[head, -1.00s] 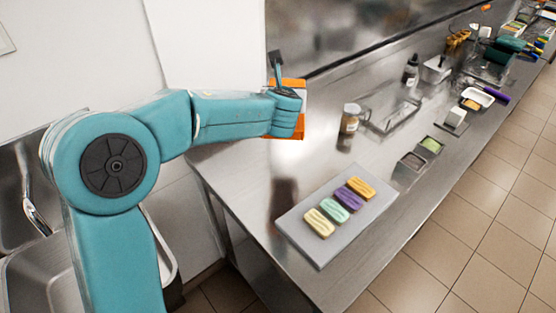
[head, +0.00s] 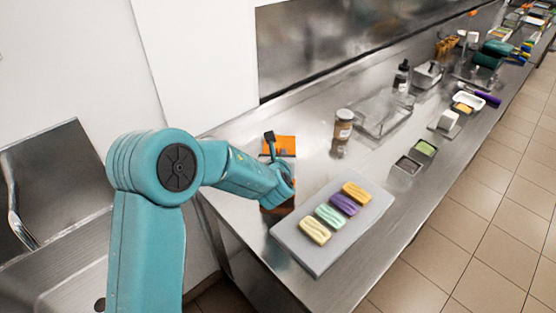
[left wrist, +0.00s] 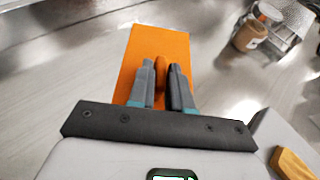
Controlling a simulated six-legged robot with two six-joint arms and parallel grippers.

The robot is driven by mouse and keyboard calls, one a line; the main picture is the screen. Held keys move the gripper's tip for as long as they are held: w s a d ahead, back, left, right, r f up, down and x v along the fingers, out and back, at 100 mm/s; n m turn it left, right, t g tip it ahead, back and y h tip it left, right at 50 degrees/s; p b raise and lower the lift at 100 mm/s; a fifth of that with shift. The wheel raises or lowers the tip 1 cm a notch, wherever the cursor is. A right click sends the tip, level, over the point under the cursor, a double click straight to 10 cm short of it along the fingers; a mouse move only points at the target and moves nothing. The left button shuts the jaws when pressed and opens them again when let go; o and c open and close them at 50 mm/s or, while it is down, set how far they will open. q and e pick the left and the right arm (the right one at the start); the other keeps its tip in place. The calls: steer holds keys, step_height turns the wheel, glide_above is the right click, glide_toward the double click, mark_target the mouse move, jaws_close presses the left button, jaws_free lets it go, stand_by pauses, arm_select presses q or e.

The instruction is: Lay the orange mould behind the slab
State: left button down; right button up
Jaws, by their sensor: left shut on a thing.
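The orange mould (head: 281,146) is a flat rectangular piece, partly hidden behind my left gripper (head: 279,186) in the head view. In the left wrist view the orange mould (left wrist: 150,48) lies beneath my gripper fingers (left wrist: 160,78), which are shut on a raised orange part in its middle. It is over the counter on the back-left side of the grey slab (head: 366,213); I cannot tell whether it touches the counter. The slab carries yellow, mint, purple and orange ridged bars. Its edge shows at lower right in the wrist view (left wrist: 280,130). My right gripper is out of view.
A brown jar (head: 343,125) and a clear tray (head: 383,114) stand farther along the steel counter (head: 235,190). Small containers (head: 407,165) sit right of the slab. A wall backs the counter; a sink is at left. Counter between slab and jar is clear.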

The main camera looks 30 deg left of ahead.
arm_select(q)
steer(key=shift+f, duration=0.7)
steer(key=shift+a+f, duration=0.1)
steer(key=shift+f, duration=0.15)
steer(key=shift+f, duration=0.1)
steer(key=c, duration=1.1)
jaws_free()
steer(key=shift+o, duration=0.2)
